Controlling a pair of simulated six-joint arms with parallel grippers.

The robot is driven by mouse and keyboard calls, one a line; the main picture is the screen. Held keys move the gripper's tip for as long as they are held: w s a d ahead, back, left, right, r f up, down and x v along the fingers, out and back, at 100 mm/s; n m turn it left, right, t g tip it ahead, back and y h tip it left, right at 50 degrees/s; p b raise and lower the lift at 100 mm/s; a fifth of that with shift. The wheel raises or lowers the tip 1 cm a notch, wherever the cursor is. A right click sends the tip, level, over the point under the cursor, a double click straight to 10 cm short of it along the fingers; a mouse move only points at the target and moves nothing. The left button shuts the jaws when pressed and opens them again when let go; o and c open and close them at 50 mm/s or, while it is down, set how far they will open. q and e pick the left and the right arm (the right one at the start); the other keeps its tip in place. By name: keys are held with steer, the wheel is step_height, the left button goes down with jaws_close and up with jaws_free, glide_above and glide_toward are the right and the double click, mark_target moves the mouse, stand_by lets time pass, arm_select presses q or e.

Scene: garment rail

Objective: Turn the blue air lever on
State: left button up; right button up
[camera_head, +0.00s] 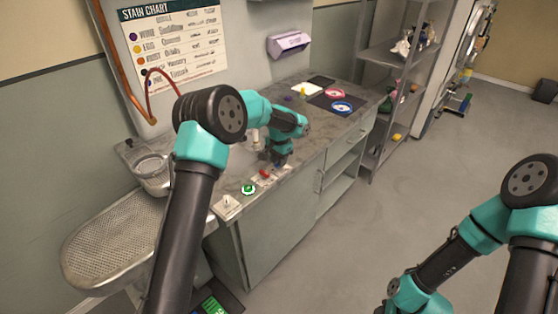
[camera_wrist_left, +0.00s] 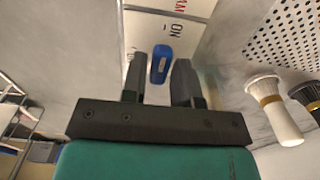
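The blue air lever (camera_wrist_left: 160,63) shows in the left wrist view on a pale plate (camera_wrist_left: 190,8) with the word "ON" beside it. My left gripper (camera_wrist_left: 160,78) is open, its two dark fingers on either side of the lever in that view; I cannot tell whether either finger touches it. In the head view my left gripper (camera_head: 279,160) points down at the counter's front edge and hides the blue lever. A red control (camera_head: 264,173) and a green button (camera_head: 248,189) sit just left of it. My right arm is at the lower right, with its gripper out of frame.
The counter (camera_head: 325,122) holds a red and a blue round dish at its far end. A perforated ironing board (camera_head: 120,240) is at left. Open shelves (camera_head: 385,55) stand behind.

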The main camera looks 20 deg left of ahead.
arm_select(q)
steer(key=shift+o, duration=1.4)
step_height(320, 180, up, 17)
steer(key=shift+r, duration=0.2)
